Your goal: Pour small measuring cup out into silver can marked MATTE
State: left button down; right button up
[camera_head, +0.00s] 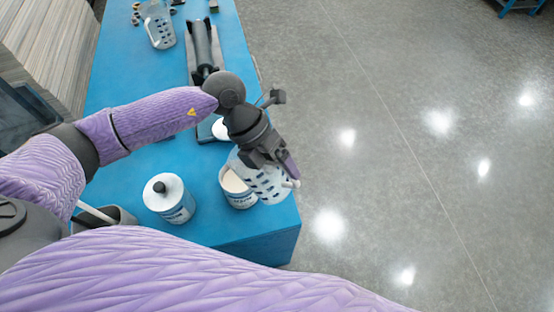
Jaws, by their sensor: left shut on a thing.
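My left gripper (277,163) is shut on a clear measuring cup (268,187) with dark blue markings. The cup looks tilted, with its upper left part over or close beside an open silver can (239,201) near the table's front right corner. Pale contents show in that can, and the cup hides its right side. I cannot see any stream between cup and can. A second silver can (172,200) with a white top and black knob stands to the left. The lettering on both labels is too small to read. My right gripper is out of view.
The blue table (130,85) ends just right of the cup, with grey floor beyond. A larger clear measuring cup (159,25) and a dark roller in a tray (201,45) stand farther back. A grey container (122,215) with a white stick sits at front left.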

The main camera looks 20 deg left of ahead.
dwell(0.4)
pick_arm(q)
jog(key=shift+d+r+p, duration=0.1)
jog(key=shift+r+p, duration=0.05)
jog(key=shift+p, duration=0.4)
jog(key=shift+d+y+p, duration=0.1)
jog(key=shift+y+p, duration=0.6)
jog(key=shift+y, duration=0.2)
jog(key=shift+t+y+p, duration=0.3)
jog(key=shift+y+p, duration=0.1)
jog(key=shift+f, duration=0.25)
notch_tip(320, 180, up, 6)
jog(key=p, duration=0.5)
jog(key=shift+r+p, duration=0.1)
jog(key=shift+p, duration=0.2)
